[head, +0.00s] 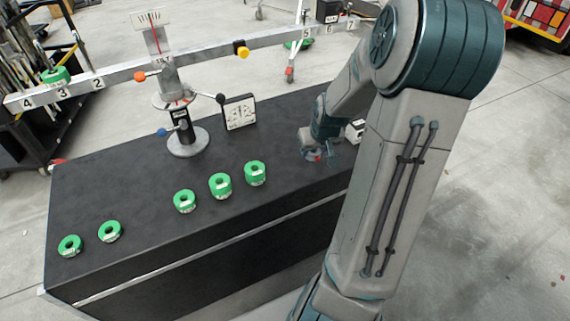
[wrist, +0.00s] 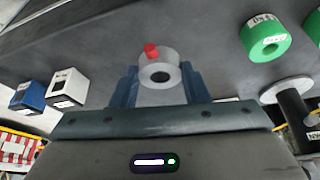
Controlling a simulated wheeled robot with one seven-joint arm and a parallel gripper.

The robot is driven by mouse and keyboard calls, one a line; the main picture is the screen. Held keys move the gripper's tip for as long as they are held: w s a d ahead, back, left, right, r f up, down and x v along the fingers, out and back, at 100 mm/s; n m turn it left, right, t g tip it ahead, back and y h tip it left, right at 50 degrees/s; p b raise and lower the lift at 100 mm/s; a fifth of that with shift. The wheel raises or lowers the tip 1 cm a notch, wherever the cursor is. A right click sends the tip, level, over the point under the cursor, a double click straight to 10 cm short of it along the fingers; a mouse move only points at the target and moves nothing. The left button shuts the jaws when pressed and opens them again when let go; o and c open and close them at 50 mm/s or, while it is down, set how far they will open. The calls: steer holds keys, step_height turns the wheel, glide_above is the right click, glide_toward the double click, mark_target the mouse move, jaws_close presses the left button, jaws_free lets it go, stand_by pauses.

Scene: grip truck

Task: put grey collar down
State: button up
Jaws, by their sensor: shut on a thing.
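The grey collar (wrist: 158,62), a short ring with a dark bore and a red knob on its side, is between the fingers of my gripper (wrist: 157,82) in the wrist view. The fingers are shut on it from both sides. In the head view my gripper (head: 316,156) is low over the right part of the black bench top (head: 150,190). There the collar is mostly hidden by the gripper, with only a bit of red showing. I cannot tell whether the collar touches the bench.
Several green rings (head: 220,185) stand on the bench to the left. A balance (head: 185,140) with a long numbered beam and a dial card (head: 239,112) stand behind. A white block (wrist: 69,88) and a blue block (wrist: 32,96) are near my gripper. Bare bench surrounds the collar.

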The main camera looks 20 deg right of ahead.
steer(key=b, duration=0.2)
glide_above(289, 163)
steer(key=s, duration=0.2)
step_height(289, 163, down, 5)
steer(key=shift+w+a+r, duration=0.1)
steer(key=shift+w, duration=0.05)
steer(key=shift+f+b, duration=0.7)
steer(key=shift+f, duration=1.25)
steer(key=shift+f, duration=0.15)
steer(key=o, duration=1.2)
